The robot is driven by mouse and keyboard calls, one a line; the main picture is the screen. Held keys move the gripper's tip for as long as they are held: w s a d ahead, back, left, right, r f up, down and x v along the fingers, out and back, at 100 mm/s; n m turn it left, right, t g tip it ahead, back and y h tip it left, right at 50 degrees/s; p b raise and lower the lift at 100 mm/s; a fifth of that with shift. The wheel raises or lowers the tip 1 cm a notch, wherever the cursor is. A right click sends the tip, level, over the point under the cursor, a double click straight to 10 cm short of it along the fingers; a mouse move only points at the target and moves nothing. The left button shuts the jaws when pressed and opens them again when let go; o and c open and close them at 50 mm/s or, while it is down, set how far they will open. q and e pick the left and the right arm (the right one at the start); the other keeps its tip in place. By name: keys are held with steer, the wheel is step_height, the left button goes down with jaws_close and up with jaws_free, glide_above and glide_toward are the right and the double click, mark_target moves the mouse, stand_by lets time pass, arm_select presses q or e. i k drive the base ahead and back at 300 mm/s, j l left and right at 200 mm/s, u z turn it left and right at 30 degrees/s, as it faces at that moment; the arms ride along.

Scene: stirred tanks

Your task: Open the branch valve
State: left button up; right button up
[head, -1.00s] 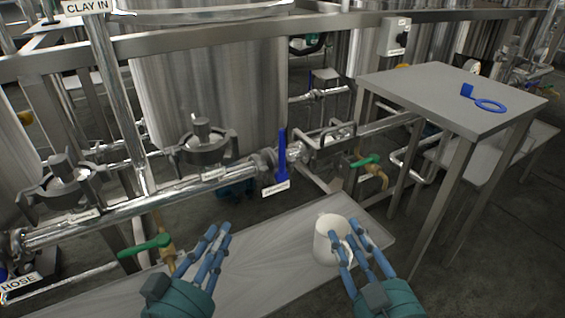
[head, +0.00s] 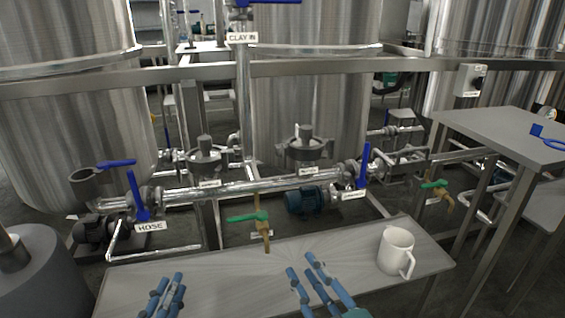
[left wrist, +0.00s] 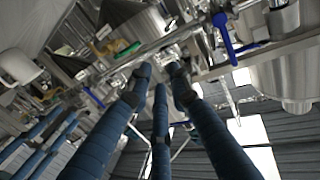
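A blue-lever valve (head: 363,166) stands upright on the silver pipe below the middle tank; its label is too small to read. Another upright blue lever (head: 137,194) sits at the left above the HOSE label. Green-handled brass valves hang below the pipe, one at the middle (head: 249,217) and one at the right (head: 435,185). I cannot tell which is the branch valve. My left gripper (head: 168,292) is open and empty at the bottom left, below the pipe in the picture. My right gripper (head: 308,278) is open and empty over the table. Neither touches a valve.
A metal table (head: 215,278) runs in front of the pipework, with a white mug (head: 396,250) near its right end. A taller table (head: 495,124) at the right holds a blue item (head: 548,137). A grey cylinder (head: 38,270) stands at the lower left.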

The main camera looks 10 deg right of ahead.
mark_target(364, 162)
steer(key=l+u, duration=0.85)
steer(key=l, duration=0.2)
steer(key=k+l+u, duration=0.1)
steer(key=l+u, duration=0.35)
